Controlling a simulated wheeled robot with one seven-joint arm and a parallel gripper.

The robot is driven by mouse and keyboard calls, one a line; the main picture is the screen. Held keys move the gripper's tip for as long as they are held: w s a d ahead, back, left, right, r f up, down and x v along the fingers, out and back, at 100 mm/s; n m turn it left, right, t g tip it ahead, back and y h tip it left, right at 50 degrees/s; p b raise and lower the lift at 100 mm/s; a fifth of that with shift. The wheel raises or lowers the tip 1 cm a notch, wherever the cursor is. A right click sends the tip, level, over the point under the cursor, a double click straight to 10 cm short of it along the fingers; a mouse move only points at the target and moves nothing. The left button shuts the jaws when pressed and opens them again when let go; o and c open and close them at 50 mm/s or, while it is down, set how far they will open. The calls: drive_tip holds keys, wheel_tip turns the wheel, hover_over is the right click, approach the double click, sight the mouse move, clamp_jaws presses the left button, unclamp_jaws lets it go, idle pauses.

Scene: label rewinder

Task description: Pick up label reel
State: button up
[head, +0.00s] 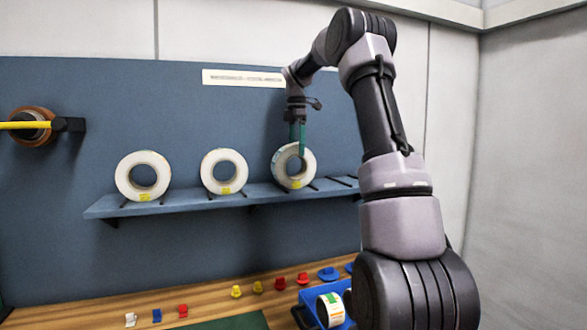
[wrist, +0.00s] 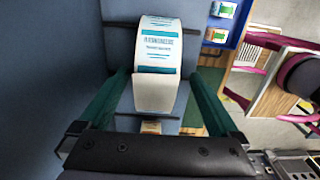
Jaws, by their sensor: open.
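Three white label reels stand upright on a blue wall shelf (head: 165,207) in the head view: a left reel (head: 122,176), a middle reel (head: 209,172) and a right reel (head: 307,172). Each has a small yellow tag low on its face. My gripper (head: 298,148) is at the right reel, its green fingers reaching down over the reel's top. In the wrist view, a reel (wrist: 157,85) with blue printing shows between my two spread fingers (wrist: 157,88). The fingers stand apart on either side of it. I cannot tell whether either finger touches it.
Black divider rods lie across the shelf, with an empty place (head: 340,184) at its right end. Below is a wooden bench (head: 90,311) with small coloured pieces and a blue tray (head: 311,297) holding a reel. A yellow bar with a brown roll (head: 33,112) sticks out at left.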

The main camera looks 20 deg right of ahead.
hover_over(294, 178)
drive_tip(key=f, duration=0.4)
drive_tip(key=shift+w+f, duration=0.2)
drive_tip(key=shift+f, duration=0.2)
clamp_jaws()
